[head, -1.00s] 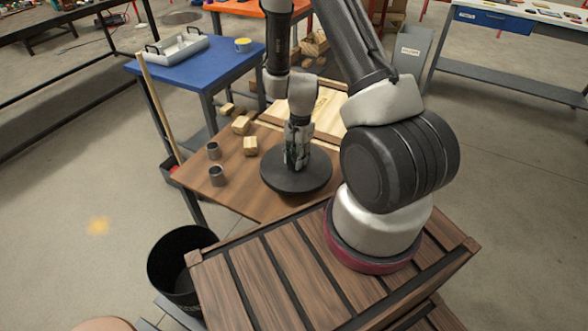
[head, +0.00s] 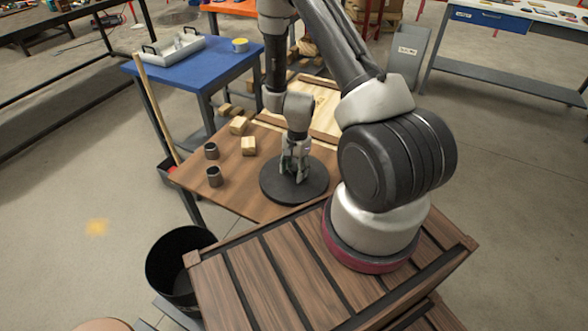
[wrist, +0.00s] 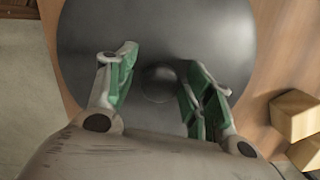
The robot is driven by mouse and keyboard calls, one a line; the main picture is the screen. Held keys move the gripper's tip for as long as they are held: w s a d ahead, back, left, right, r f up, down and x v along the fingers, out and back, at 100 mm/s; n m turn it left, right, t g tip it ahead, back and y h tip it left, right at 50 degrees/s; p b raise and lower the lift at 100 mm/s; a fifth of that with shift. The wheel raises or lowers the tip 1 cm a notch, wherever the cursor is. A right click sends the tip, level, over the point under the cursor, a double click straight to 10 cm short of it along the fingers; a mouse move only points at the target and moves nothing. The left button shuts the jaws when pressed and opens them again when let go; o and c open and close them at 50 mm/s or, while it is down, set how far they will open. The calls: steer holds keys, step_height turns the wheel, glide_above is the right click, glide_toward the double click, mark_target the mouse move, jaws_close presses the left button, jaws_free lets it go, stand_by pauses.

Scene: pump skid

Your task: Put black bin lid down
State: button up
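The black bin lid (head: 312,187) is a round dark disc lying flat on the brown wooden table, near its front edge. In the wrist view the lid (wrist: 200,35) fills most of the picture, with a small round knob (wrist: 158,80) at its middle. My gripper (head: 293,176) points down over the lid's middle. In the wrist view my gripper (wrist: 160,88) has its green-padded fingers apart on either side of the knob, with gaps showing on both sides. The open black bin (head: 178,262) stands on the floor at the lower left, without a lid on it.
Wooden blocks (head: 249,146) and two dark cups (head: 214,176) stand on the wooden table (head: 225,193) left of the lid. A blue table (head: 190,70) with a grey tray (head: 172,47) is behind. A long wooden stick (head: 157,110) leans between the tables.

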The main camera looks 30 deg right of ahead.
steer(key=shift+r, duration=0.1)
step_height(320, 180, up, 12)
steer(key=d, duration=0.1)
step_height(320, 180, up, 13)
steer(key=n+t, duration=0.1)
steer(key=n, duration=0.2)
glide_above(295, 166)
steer(key=s+r+n+t, duration=0.1)
steer(key=s+r+n, duration=0.2)
steer(key=r, duration=0.6)
steer(key=s+d+r+n+t+h, duration=0.1)
steer(key=s+r+n+t, duration=0.1)
steer(key=s+r+n, duration=0.5)
steer(key=s+r, duration=0.6)
steer(key=s, duration=0.3)
steer(key=shift+s+n+t, duration=0.15)
steer(key=shift+n+t, duration=0.15)
steer(key=shift+t, duration=0.1)
